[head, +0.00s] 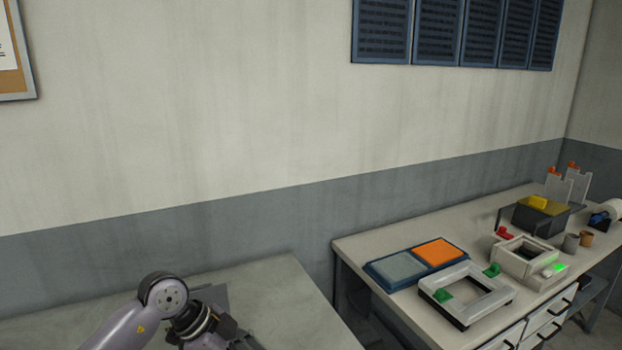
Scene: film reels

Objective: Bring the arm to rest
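My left arm comes in at the bottom left of the head view. Its purple-grey link and dark wrist joint reach over a grey table (285,301). Dark parts by the wrist show at the bottom edge, but the fingers cannot be made out, so I cannot tell if the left gripper (240,341) is open or shut. Nothing can be seen held in it. My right arm and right gripper are not in view.
A white workbench (350,245) at right carries a blue tray (375,273) with grey and orange pads, a white frame (457,312) with green knobs, a white box (513,266) and a dark box (530,219) with a yellow top. A gap separates bench and table.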

